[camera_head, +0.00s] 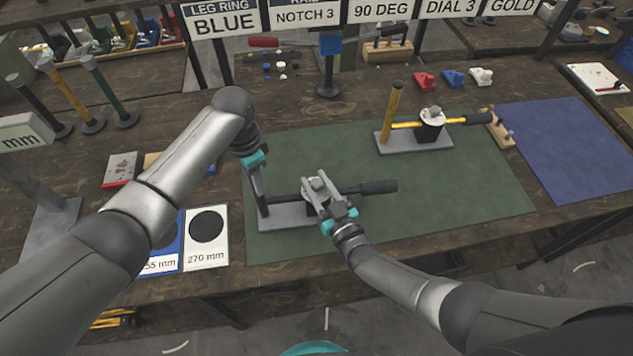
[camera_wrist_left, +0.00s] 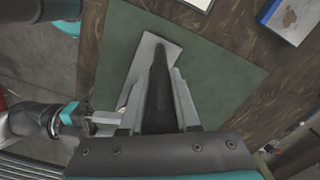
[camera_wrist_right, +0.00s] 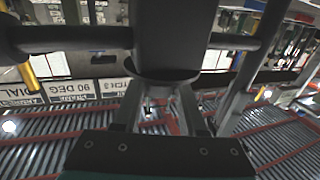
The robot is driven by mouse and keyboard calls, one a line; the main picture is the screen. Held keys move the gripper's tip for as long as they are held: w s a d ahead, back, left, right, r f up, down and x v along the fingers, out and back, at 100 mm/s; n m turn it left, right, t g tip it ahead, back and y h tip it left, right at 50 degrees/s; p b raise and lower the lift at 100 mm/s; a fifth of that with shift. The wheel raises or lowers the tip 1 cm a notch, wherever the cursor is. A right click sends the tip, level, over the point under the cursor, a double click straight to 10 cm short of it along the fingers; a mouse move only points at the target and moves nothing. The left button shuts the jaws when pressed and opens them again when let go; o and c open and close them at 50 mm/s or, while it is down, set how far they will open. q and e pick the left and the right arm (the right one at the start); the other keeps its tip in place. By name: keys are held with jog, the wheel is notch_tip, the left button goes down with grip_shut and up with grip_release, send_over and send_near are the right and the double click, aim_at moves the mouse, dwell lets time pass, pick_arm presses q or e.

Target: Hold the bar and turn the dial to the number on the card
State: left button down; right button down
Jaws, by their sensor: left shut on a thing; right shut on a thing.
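The near press stands on a grey base plate (camera_head: 285,217) on the green mat. It has a dark upright bar (camera_head: 262,204) at its left and a black-gripped lever (camera_head: 372,188) reaching right. My left gripper (camera_head: 258,180) is shut on the bar, and the left wrist view shows the dark bar (camera_wrist_left: 158,85) between its fingers. My right gripper (camera_head: 318,190) is shut on the pale dial (camera_head: 316,184) on top of the press. In the right wrist view a dark body (camera_wrist_right: 168,35) stands beyond its fingers; the dial's numbers are unreadable. The card (camera_head: 450,8) reads DIAL 3.
A second press with a yellow bar (camera_head: 391,112) stands on a grey plate behind, on the green mat (camera_head: 480,180). Other cards hang beside the dial card. A blue mat (camera_head: 575,150) lies at the right. Size cards (camera_head: 206,258) lie at the front left.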

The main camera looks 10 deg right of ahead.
jog(key=shift+n+g+y, duration=0.3)
jog(key=shift+n+y, duration=0.3)
jog(key=shift+y, duration=0.3)
jog(key=shift+c, duration=2.3)
grip_release()
jog(key=shift+s, duration=0.15)
jog(key=v, duration=1.1)
jog(key=shift+s+d, duration=0.2)
jog(key=shift+s, duration=0.15)
jog(key=shift+c, duration=0.4)
